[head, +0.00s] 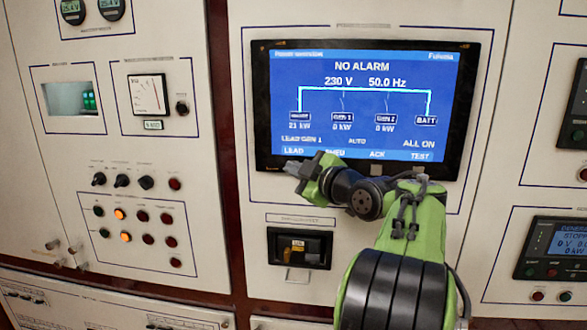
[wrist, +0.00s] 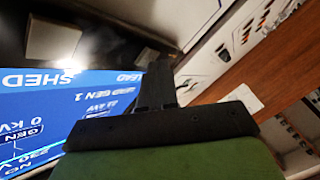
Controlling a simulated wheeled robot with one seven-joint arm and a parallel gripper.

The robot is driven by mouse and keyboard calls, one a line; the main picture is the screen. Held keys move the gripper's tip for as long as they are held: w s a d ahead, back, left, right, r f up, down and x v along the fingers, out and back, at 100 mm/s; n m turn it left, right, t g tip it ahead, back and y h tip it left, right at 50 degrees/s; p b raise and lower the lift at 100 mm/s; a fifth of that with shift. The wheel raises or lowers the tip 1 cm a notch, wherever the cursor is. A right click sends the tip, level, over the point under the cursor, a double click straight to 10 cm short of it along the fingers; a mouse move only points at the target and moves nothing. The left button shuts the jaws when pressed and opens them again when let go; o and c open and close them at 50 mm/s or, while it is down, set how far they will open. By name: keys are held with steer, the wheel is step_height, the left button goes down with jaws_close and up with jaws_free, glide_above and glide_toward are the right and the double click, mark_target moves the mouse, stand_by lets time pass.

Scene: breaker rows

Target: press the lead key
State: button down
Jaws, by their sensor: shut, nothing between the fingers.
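The panel screen (head: 365,100) is lit blue and reads NO ALARM, with labels LEAD, a partly blurred SHED, ACK and TEST along its bottom edge. The LEAD label (head: 293,151) is at the bottom left; it also shows upside down in the wrist view (wrist: 130,76). The lead key (wrist: 147,56) shows as a small shaded block on the bezel by that label, partly behind the fingers. My gripper (head: 291,167) is shut and empty, its tip at the bezel just below LEAD. In the wrist view my shut fingers (wrist: 158,78) point at the key. I cannot tell whether they touch it.
The shed key (wrist: 53,40) is a pale square beside the lead key. Lamps and knobs (head: 121,181) fill the left panel. My green arm covers the area below the screen's right half.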

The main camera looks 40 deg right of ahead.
steer(key=shift+s+a+b, duration=0.35)
steer(key=shift+a+b, duration=0.05)
steer(key=shift+a, duration=0.05)
steer(key=shift+s+a+f, duration=0.1)
steer(key=s+a+b, duration=0.1)
steer(key=a, duration=0.1)
steer(key=s+a+b, duration=0.1)
steer(key=s+b, duration=0.1)
steer(key=shift+a, duration=0.4)
stand_by(0.5)
